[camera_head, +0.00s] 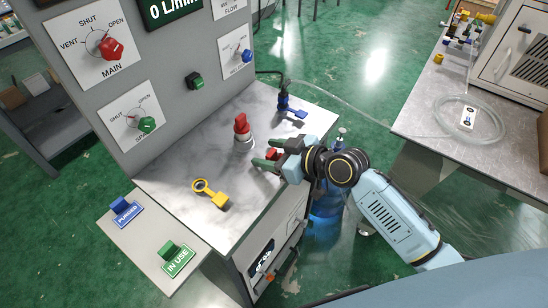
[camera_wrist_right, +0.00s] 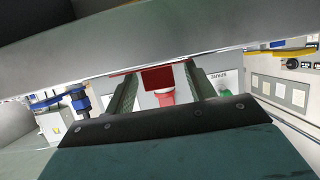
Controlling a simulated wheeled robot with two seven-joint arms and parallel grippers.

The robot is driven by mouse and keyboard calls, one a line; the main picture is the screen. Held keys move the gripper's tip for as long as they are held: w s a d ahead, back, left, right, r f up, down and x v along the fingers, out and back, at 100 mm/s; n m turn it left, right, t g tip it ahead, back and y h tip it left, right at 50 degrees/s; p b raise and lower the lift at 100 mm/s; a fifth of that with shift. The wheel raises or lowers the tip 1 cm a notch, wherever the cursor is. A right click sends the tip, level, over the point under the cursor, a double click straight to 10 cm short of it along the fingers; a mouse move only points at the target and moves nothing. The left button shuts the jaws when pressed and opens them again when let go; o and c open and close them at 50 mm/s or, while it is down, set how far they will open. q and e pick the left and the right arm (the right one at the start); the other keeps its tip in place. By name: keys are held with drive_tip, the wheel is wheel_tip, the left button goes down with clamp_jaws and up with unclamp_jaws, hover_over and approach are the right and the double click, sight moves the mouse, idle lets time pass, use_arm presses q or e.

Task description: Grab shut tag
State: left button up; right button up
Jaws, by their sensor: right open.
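A small red piece (camera_head: 272,154), which looks like the shut tag, is on the marble-look counter at the mouth of my right gripper (camera_head: 267,153). Its lettering does not show. The right gripper is open, with one dark finger on each side of the red piece. In the right wrist view, a red block (camera_wrist_right: 157,78) shows between the two fingers, with a paler red shape just below it. Whether the fingers touch it, I cannot tell. My left gripper is in neither view.
A red-handled valve (camera_head: 241,124) stands just left of the gripper. A yellow tag (camera_head: 211,194), a blue fitting (camera_head: 285,102), a blue PURGED tag (camera_head: 124,211) and a green IN USE tag (camera_head: 176,259) are around it. The grey panel (camera_head: 165,70) rises behind.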

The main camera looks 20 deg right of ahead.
drive_tip(key=shift+c, duration=0.4)
drive_tip(key=c, duration=1)
drive_tip(key=shift+o, duration=0.2)
drive_tip(key=shift+r, duration=0.1)
